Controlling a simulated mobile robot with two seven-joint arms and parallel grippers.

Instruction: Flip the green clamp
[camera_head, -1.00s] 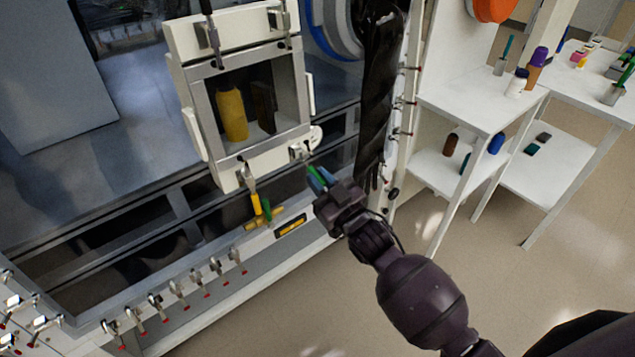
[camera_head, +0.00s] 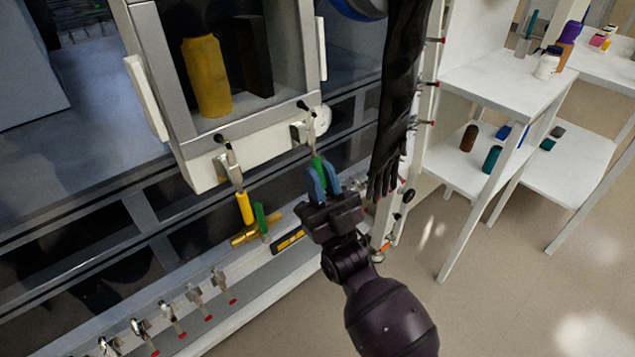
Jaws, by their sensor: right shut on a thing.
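The green clamp's handle (camera_head: 317,164) hangs below its metal clamp body (camera_head: 312,126) at the lower right corner of the white chamber front (camera_head: 267,146). My right gripper (camera_head: 322,181) has its blue fingers on both sides of the green handle and is shut on it. The fingers hide the handle's lower part. A second clamp (camera_head: 230,165) with a yellow handle (camera_head: 245,207) hangs at the lower left of the same front. My left gripper is not in view.
A green handle-like piece (camera_head: 261,217) and a brass-coloured bar (camera_head: 243,238) are below the yellow handle. A black glove (camera_head: 398,100) hangs close to the right of my gripper. White shelves (camera_head: 500,85) with bottles stand further right. Several small clamps line the lower rail.

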